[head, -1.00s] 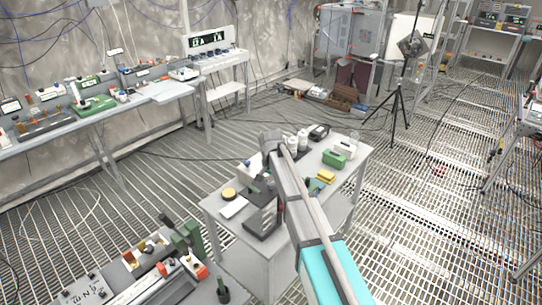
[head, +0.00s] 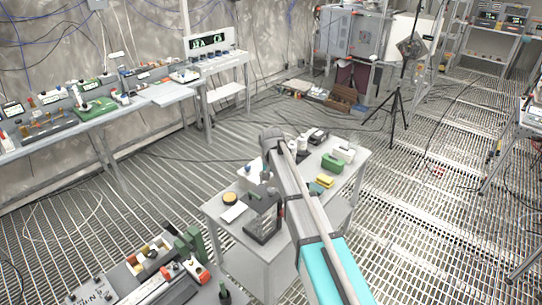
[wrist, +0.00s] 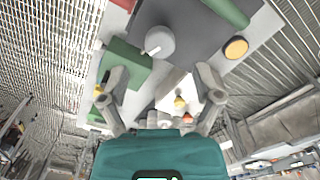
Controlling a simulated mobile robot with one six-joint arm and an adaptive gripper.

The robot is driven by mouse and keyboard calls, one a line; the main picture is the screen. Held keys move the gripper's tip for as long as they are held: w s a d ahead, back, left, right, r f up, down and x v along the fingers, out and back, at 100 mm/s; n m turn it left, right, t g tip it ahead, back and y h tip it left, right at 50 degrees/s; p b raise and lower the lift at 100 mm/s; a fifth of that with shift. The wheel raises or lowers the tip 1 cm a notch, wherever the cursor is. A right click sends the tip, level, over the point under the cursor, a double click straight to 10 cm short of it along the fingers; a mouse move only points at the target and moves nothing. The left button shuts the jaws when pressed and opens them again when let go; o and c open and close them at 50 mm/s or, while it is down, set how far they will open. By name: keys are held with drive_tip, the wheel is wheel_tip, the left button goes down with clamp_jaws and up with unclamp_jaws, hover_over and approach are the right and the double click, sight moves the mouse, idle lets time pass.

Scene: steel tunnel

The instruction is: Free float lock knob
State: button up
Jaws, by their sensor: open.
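A grey round knob (wrist: 158,42) with a small white pointer shows in the wrist view, beside a green block (wrist: 125,66) and over a dark grey plate (wrist: 194,28). I cannot tell for sure that it is the float lock knob. My gripper (wrist: 163,86) is open. Its two fingers stand apart below the knob in the picture, with nothing held between them. In the head view the fingers are hidden behind my arm, which reaches over the small white table (head: 222,232).
A yellow-topped disc (head: 230,198), a dark stand (head: 262,226), a green box (head: 333,163) and a yellow block (head: 325,181) crowd the table. A bench with devices (head: 150,265) stands at lower left. A tripod (head: 394,112) stands on the grating beyond. Open grating lies to the right.

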sight(271, 189)
wheel_tip(271, 189, up, 9)
drive_tip(key=p, duration=0.8)
drive_tip(key=shift+p, duration=0.3)
drive_tip(key=s+d+f+b, duration=0.7)
drive_tip(key=s+d, duration=0.3)
drive_tip(key=s, duration=0.3)
drive_tip(key=s+d+f+b, duration=0.8)
drive_tip(key=s+d, duration=0.3)
drive_tip(key=s, duration=0.2)
drive_tip(key=shift+f+n, duration=0.15)
drive_tip(key=shift+n, duration=0.25)
